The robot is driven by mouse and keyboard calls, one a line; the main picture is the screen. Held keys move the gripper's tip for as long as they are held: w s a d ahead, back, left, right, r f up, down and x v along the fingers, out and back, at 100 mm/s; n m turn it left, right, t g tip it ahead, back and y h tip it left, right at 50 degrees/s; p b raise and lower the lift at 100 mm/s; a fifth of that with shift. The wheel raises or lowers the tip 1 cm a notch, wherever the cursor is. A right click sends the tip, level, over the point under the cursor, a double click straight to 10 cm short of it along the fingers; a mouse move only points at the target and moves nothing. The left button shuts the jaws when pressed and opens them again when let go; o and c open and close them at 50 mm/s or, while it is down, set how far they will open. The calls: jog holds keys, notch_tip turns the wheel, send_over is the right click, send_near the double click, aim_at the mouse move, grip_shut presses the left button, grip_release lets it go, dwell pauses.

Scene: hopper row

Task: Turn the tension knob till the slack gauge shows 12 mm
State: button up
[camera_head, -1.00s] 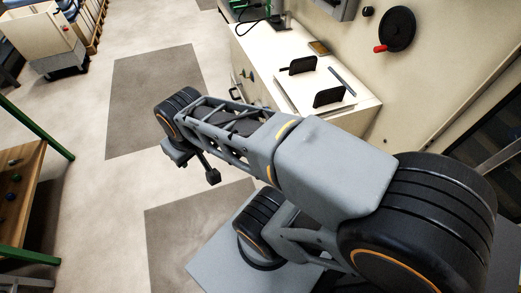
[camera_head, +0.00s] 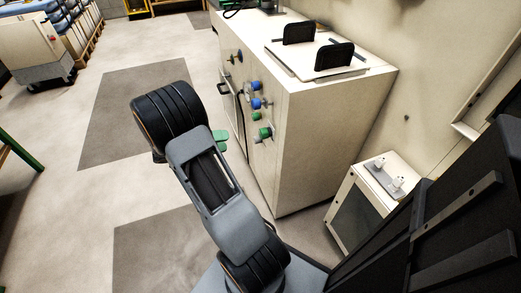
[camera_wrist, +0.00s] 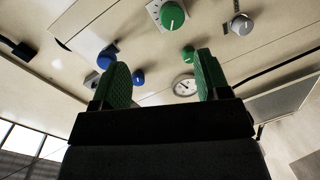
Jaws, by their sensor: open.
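My gripper (camera_wrist: 162,72) is open and empty, with its two green finger pads apart in the wrist view. In the head view, one green part of it (camera_head: 220,139) shows past my arm, left of the cabinet's knobs. Beyond the fingers is a panel with a large green knob (camera_wrist: 172,15) with a white pointer line on a pale plate, and a grey knob (camera_wrist: 242,24) to its right. A round white gauge (camera_wrist: 184,87) shows between the fingers. Its reading is too small to make out. I cannot tell which knob is the tension knob.
Blue knobs (camera_wrist: 138,77) and a smaller green knob (camera_wrist: 188,52) also stick out of the panel. The cream cabinet (camera_head: 310,140) carries two black plates (camera_head: 335,56) on top. A low box (camera_head: 370,200) stands right of it. Floor (camera_head: 100,190) at left is clear.

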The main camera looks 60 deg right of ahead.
aim_at(260, 134)
jog(key=shift+m+g+h, duration=0.3)
jog(key=shift+h, duration=0.5)
jog(key=s+d+f+b, duration=0.1)
jog(key=s+d, duration=0.1)
jog(key=d, duration=0.2)
jog(key=s+d+f+b, duration=0.1)
jog(key=s+d, duration=0.2)
jog(key=d, duration=0.1)
jog(key=s+d+f+b, duration=0.1)
jog(key=s+d, duration=0.1)
jog(key=d, duration=0.3)
jog(key=shift+s+f, duration=0.15)
jog(key=shift+f, duration=0.05)
jog(key=shift+a, duration=0.1)
jog(key=c, duration=0.9)
jog(key=n+p, duration=0.2)
jog(key=n, duration=0.2)
jog(key=shift+r, duration=0.1)
jog(key=shift+n+p, duration=0.8)
jog(key=shift+n, duration=0.7)
